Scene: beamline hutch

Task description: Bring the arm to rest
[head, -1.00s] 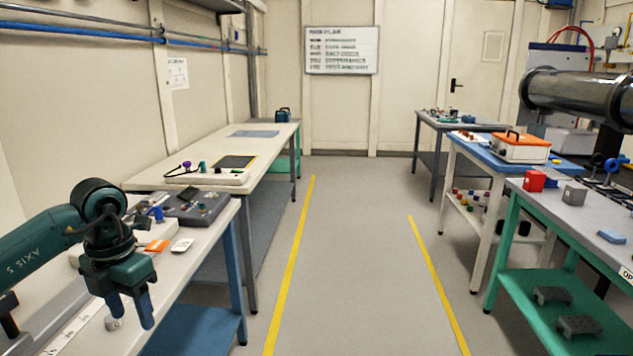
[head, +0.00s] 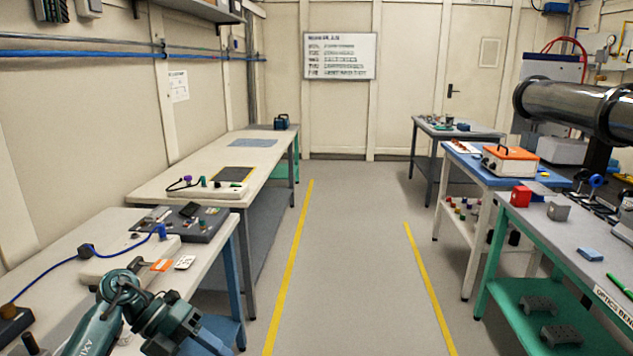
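My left arm, dark teal, comes in at the bottom left of the head view, low in front of the near left bench (head: 62,240). My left gripper (head: 186,338) is at the arm's end, by the bench's front right edge. Its fingertips are not clearly shown, being at or below the bottom of the picture, so its opening cannot be told. I see nothing held in it. My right gripper is not in view.
On the near left bench are a white block (head: 128,258), a blue cable (head: 45,272), a dark control panel (head: 185,222), an orange card (head: 163,265) and a white tag (head: 185,262). The aisle floor (head: 350,260) is clear. The optics bench (head: 560,235) stands at right.

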